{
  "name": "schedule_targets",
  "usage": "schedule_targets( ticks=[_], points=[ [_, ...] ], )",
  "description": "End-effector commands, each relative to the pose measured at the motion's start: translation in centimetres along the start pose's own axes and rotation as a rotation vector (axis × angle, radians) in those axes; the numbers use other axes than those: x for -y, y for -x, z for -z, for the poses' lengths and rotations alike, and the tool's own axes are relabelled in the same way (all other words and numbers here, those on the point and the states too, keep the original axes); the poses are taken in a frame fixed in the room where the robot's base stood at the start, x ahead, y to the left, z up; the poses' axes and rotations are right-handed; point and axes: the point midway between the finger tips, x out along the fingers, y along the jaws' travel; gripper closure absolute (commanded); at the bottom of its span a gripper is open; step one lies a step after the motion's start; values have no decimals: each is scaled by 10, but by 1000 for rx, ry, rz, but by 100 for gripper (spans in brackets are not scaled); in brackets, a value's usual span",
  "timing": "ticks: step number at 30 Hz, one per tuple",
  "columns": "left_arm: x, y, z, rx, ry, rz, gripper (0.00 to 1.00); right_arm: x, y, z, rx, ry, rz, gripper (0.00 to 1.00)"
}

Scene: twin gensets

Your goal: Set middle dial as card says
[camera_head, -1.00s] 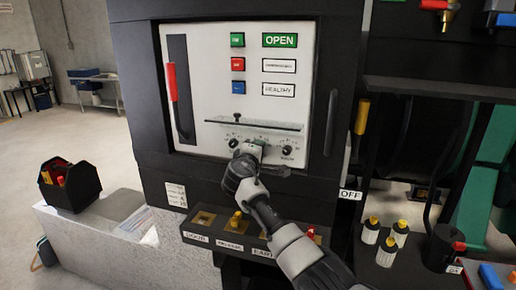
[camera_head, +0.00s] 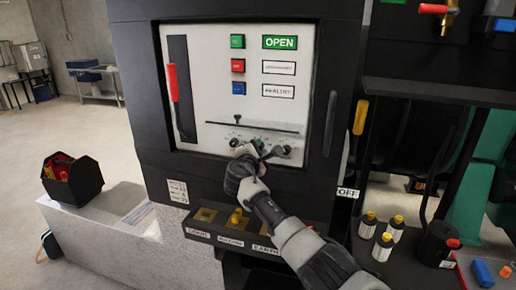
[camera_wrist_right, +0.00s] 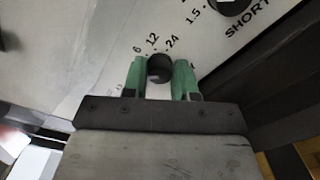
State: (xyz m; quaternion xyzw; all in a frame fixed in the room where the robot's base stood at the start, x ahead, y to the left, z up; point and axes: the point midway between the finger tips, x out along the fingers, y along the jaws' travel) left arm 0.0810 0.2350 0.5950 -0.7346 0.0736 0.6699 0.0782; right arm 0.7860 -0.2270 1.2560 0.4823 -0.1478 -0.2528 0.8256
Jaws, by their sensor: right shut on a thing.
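The white control panel (camera_head: 205,108) of the dark cabinet carries a row of dials along its lower part. My right gripper (camera_head: 250,150) is at the middle of this row and covers the middle dial in the head view. In the right wrist view the dark middle dial (camera_wrist_right: 160,68) sits between the green fingertips of my right gripper (camera_wrist_right: 161,80), which are shut on it. The marks 6, 12 and 24 show above it; its pointer cannot be made out. A small white card (camera_head: 178,191) is on the cabinet's lower left, its print too small to read surely. My left gripper is out of view.
The right dial (camera_head: 287,150) is close to my gripper, the left dial (camera_head: 234,142) just beside it. A red-handled lever (camera_head: 174,84) is at the panel's left. A ledge with yellow parts (camera_head: 236,217) juts out below. A toolbox (camera_head: 75,185) stands at left.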

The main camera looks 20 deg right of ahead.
Motion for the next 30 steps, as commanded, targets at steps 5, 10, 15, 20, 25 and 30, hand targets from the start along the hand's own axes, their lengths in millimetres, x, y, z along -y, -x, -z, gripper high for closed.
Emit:
schedule_targets(
  ticks=[5, 10, 15, 20, 25, 30],
  points=[
    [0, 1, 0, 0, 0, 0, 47, 2, 0, 1, -1, 12, 2, 96],
    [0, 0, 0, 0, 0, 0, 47, 2, 0, 1, -2, 12, 2, 96],
    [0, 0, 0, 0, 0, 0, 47, 2, 0, 1, -2, 12, 2, 65],
    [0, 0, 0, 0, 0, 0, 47, 1, 0, 1, -1, 11, 1, 47],
    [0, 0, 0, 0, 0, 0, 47, 1, 0, 0, -1, 10, 1, 47],
    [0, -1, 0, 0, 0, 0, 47, 1, 4, 1, -1, 11, 0, 47]
  ],
)
